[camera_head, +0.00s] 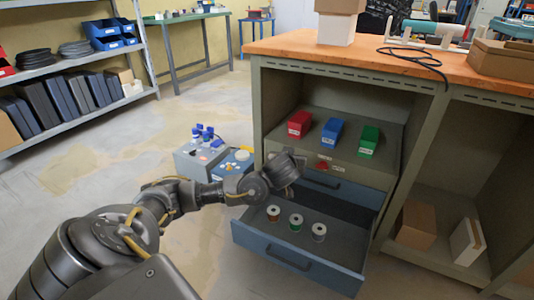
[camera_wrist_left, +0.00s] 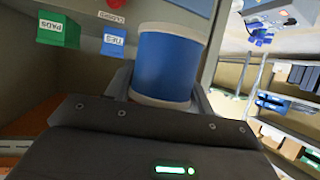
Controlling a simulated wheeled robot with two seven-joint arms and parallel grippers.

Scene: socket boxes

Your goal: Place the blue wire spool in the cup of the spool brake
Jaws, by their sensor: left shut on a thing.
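The blue wire spool (camera_wrist_left: 165,62) has a blue winding between pale flanges. It sits in my left gripper (camera_wrist_left: 160,95), which is shut on it. In the head view my left gripper (camera_head: 290,162) is above the open drawer (camera_head: 300,260), in front of the cabinet, and its wrist hides the spool. Three other spools stand in the drawer: a reddish one (camera_head: 273,213), a green one (camera_head: 295,222) and a greyish one (camera_head: 319,232). I cannot tell for sure which thing is the spool brake. My right gripper is not in view.
Grey boxes with blue plugs (camera_head: 205,148) stand left of the cabinet, close behind my left forearm. Red (camera_head: 300,124), blue (camera_head: 332,131) and green (camera_head: 368,139) boxes stand above the drawers. The orange bench top (camera_head: 380,60) carries a black cable and cartons.

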